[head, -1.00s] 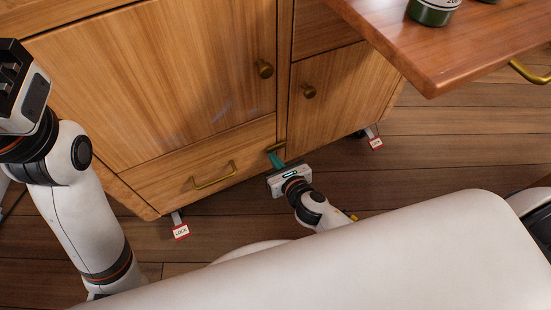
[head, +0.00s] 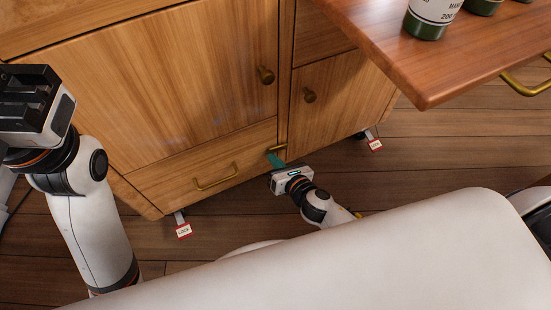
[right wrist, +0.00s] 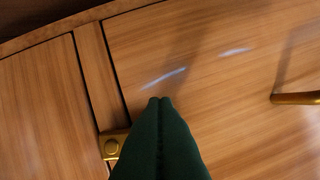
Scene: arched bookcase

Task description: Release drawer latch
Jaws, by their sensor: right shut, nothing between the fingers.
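The wooden bottom drawer (head: 165,185) is closed and has a brass handle (head: 215,178). A small brass latch (head: 277,148) sits at the drawer's upper right corner; in the right wrist view the latch (right wrist: 113,146) shows a round knob on a plate, partly covered by my fingers. My right gripper (head: 275,160) has green fingers, shut and empty, at the latch. In the right wrist view the fingertips (right wrist: 160,102) lie right beside the latch, over the drawer front; I cannot tell if they touch. My left gripper (head: 25,85) is raised at the left, away from the drawer; its fingers are unclear.
A cabinet door (head: 160,90) with a round knob is above the drawer, and another door (head: 335,95) is to the right. A wooden ledge (head: 440,60) with green-based jars (head: 430,18) juts out at upper right. Red-edged LOCK tags (head: 184,231) hang near the floor.

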